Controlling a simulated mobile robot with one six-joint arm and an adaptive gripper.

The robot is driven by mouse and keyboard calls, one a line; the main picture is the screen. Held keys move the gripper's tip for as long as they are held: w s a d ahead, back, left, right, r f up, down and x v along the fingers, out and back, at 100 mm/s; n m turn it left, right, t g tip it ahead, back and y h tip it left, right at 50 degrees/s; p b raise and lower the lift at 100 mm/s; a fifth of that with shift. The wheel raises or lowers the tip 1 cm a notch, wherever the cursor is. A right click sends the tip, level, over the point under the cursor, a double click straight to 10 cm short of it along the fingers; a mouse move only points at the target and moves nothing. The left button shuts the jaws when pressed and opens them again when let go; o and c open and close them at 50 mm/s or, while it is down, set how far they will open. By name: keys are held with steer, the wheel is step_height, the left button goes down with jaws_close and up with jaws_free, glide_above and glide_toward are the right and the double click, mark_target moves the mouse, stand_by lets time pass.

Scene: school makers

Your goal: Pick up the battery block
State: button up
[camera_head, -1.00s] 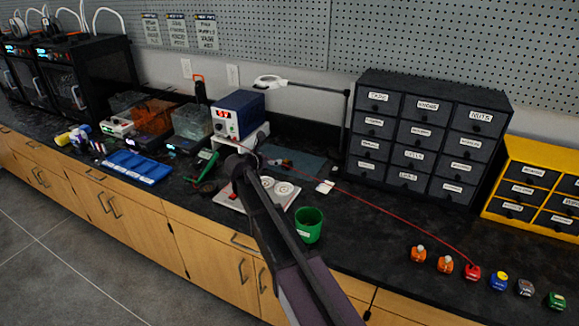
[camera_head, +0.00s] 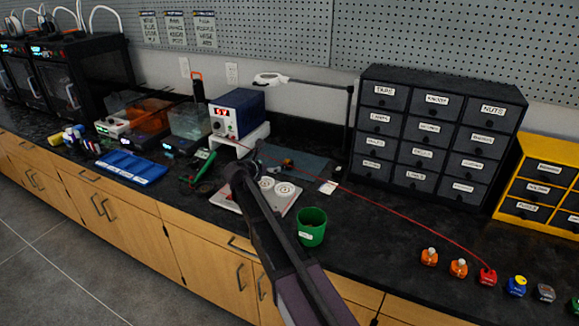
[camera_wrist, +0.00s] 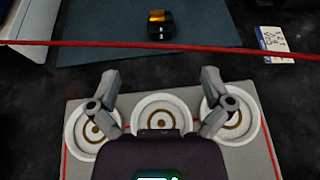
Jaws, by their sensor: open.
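A small black block with an orange-gold top (camera_wrist: 160,24), which looks like the battery block, sits on the dark blue-grey mat (camera_wrist: 90,25) at the top of the wrist view. In the head view it shows small on the mat (camera_head: 308,160), as an orange and dark shape (camera_head: 287,166). My gripper (camera_wrist: 160,78) is open and empty, its two fingers spread above a grey board with three white round dishes (camera_wrist: 160,108). The block lies beyond the fingertips, apart from them. In the head view my arm hides part of the board.
A red wire (camera_wrist: 200,49) crosses between my fingers and the block, running from the blue power supply (camera_head: 236,112) to a red block (camera_head: 487,276). A green cup (camera_head: 312,228) stands right of my arm.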

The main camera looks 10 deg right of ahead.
mark_target(288, 161)
steer(key=shift+b+x, duration=1.6)
steer(key=shift+x, duration=2.6)
steer(key=shift+s, duration=0.1)
steer(key=shift+b+x, duration=1.05)
steer(key=shift+x, duration=1.75)
steer(key=c, duration=1.3)
steer(key=shift+o, duration=0.2)
steer(key=shift+r, duration=0.15)
